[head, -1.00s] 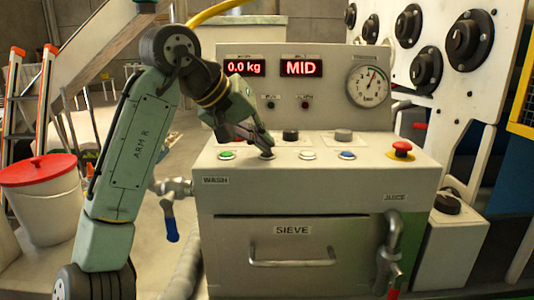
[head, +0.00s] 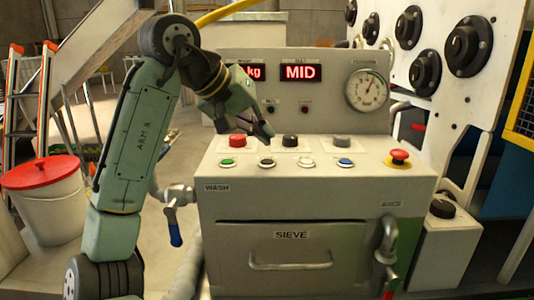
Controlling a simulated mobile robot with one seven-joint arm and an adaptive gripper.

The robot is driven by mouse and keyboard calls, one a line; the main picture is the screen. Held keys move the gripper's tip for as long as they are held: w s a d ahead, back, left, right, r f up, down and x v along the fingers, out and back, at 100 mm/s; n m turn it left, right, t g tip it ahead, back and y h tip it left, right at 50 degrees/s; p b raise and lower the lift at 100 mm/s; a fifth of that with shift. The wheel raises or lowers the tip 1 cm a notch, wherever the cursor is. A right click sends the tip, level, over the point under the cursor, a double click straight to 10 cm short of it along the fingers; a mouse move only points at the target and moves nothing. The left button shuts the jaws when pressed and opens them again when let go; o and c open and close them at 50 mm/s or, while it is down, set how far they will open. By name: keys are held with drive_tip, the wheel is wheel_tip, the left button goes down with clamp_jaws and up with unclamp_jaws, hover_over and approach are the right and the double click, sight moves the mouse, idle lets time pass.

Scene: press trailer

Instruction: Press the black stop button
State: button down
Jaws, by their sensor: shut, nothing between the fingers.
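The console's sloped top carries a front row of small round buttons, and the black button (head: 267,162) is second from the left, between a green button (head: 227,163) and a white button (head: 307,163). A label near it is not readable. My gripper (head: 268,138) is shut and empty. Its tips point down and appear just above and behind the black button, apart from it in the picture. A larger black knob (head: 290,140) stands in the back row just right of the tips.
A red knob (head: 237,140), a grey knob (head: 341,141), a blue button (head: 345,162) and a red mushroom button (head: 398,158) share the console top. Displays and a gauge (head: 367,89) stand behind. My arm partly covers the left display (head: 256,72).

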sight(264, 160)
drive_tip(key=shift+r+p, duration=1.15)
drive_tip(key=shift+r, duration=0.4)
drive_tip(key=shift+f, duration=0.1)
